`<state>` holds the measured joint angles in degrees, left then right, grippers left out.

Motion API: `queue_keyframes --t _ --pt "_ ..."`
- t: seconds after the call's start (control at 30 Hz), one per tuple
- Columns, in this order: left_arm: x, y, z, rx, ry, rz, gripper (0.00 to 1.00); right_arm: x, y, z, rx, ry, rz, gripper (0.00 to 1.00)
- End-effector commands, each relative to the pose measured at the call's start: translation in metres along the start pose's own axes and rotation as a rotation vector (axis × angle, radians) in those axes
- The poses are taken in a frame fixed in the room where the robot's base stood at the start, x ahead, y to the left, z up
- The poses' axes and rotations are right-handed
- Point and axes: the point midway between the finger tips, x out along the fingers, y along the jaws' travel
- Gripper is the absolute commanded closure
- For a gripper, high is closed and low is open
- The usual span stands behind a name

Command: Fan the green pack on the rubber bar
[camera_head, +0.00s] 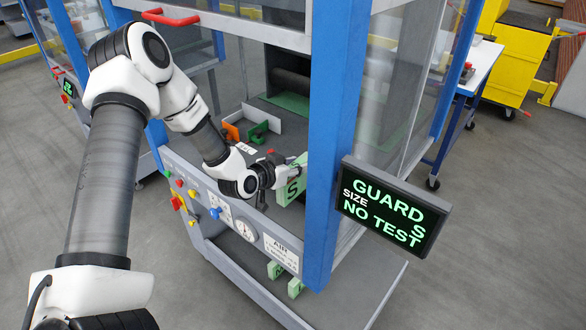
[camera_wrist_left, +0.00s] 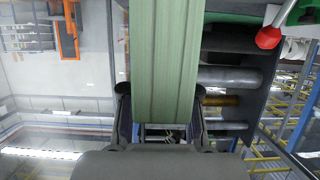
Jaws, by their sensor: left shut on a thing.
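My left gripper (camera_head: 277,170) reaches through the open front of the blue-framed machine. It is shut on the green pack (camera_head: 291,190), a pale green block marked with a dark S. In the left wrist view the green pack (camera_wrist_left: 166,60) stands between the two dark fingers of the left gripper (camera_wrist_left: 160,97). A dark bar (camera_head: 292,83) lies across the machine's inside at the back; I cannot tell if it is the rubber bar. Grey and dark bars (camera_wrist_left: 230,77) show right of the pack in the wrist view. My right gripper is not in view.
A blue post (camera_head: 338,130) stands close right of the gripper, with a screen (camera_head: 395,212) reading GUARD S, SIZE, NO TEST. Orange (camera_head: 231,131) and green (camera_head: 259,132) pieces sit inside the machine. The control panel (camera_head: 225,215) runs below my forearm. Small green blocks (camera_head: 295,288) lie low.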

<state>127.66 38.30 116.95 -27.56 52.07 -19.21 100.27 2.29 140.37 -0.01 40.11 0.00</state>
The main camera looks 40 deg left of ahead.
Motion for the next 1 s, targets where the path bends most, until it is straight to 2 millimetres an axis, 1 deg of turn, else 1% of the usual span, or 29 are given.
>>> queue_keyframes --t 1.0 --pt "0.028 0.0 -0.01 0.002 0.0 0.0 1.0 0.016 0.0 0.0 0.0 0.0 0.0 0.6"
